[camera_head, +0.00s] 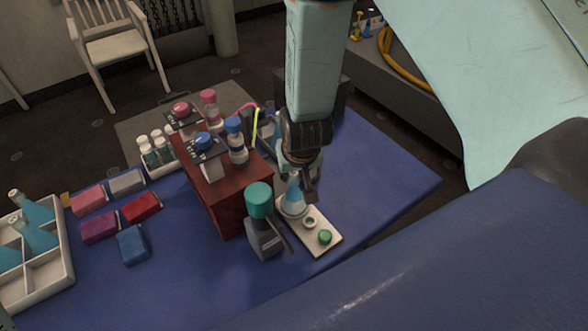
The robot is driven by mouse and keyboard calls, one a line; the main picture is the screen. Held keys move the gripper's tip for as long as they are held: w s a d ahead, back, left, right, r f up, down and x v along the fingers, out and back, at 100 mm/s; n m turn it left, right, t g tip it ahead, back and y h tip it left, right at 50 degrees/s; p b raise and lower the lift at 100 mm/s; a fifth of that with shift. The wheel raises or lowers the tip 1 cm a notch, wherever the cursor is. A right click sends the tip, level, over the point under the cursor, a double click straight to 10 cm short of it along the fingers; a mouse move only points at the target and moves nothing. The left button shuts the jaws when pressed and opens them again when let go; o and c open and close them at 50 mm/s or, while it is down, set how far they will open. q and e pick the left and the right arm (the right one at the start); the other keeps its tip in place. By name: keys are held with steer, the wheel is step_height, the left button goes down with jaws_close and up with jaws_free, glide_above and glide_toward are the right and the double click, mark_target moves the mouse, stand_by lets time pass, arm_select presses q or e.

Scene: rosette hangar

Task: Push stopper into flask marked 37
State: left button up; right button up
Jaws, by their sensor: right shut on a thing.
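A small conical flask (293,203) with pale blue contents is at the far end of a narrow white tray (321,248). My right gripper (301,183) points down from above and is shut at the flask's neck; its fingers hide the neck and top. I cannot read a 37 on the flask. A small green stopper-like piece (325,237) is on the near end of the tray, apart from the gripper. A small pale ring (309,222) lies between it and the flask. My left gripper is not in view.
A grey bottle with a teal top (260,201) stands close left of the tray. A red-brown stand (228,191) is behind it. Coloured blocks (141,207) and a white crate of flasks (62,262) are at left. The blue table (385,170) is clear on the right.

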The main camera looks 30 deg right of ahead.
stand_by(0.3)
steer(key=o, duration=0.9)
steer(key=shift+o, duration=0.3)
steer(key=o, duration=0.4)
steer(key=shift+w, duration=0.1)
steer(key=shift+r, duration=0.15)
